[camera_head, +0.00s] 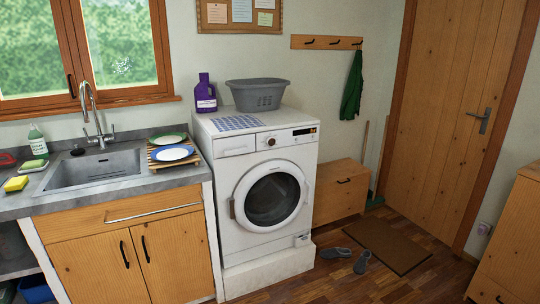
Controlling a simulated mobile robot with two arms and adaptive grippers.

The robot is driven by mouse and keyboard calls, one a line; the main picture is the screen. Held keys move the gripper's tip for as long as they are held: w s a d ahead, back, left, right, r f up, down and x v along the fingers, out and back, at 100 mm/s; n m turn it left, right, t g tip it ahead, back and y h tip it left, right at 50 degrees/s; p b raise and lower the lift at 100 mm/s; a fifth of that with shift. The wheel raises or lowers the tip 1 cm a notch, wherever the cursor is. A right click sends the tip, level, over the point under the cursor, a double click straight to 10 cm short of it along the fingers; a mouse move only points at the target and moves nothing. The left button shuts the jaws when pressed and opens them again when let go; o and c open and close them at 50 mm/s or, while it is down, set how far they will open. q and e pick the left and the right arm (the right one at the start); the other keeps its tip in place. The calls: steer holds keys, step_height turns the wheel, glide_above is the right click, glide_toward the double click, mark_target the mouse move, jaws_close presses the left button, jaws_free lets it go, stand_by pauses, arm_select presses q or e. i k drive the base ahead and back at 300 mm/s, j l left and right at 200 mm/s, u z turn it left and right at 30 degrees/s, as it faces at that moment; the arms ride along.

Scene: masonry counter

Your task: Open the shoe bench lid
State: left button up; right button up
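The shoe bench (337,193) is a low, light wooden box to the right of the washing machine, against the back wall. Its lid (338,169) looks closed. A small dark handle (344,181) shows on its front, near the top. The washing machine hides part of the bench's left side. Neither of my grippers is in the head view.
The washing machine (267,200) stands close on the bench's left. Grey slippers (361,262) and a brown doormat (386,245) lie on the floor in front. A wooden door (445,110) is at the right. A wooden cabinet (512,245) stands at the right edge.

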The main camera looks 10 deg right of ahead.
mark_target(325, 174)
steer(key=i+l+z, duration=0.25)
steer(key=i+z, duration=0.15)
steer(key=i+l+z, duration=0.1)
steer(key=i+z, duration=0.65)
steer(key=i, duration=0.15)
steer(key=i+j+z, duration=0.25)
steer(key=i+z, duration=0.15)
steer(key=i+l+u, duration=0.3)
steer(key=i+u, duration=0.2)
steer(key=i, duration=0.15)
steer(key=i+l+u, duration=0.5)
steer(key=i, duration=0.15)
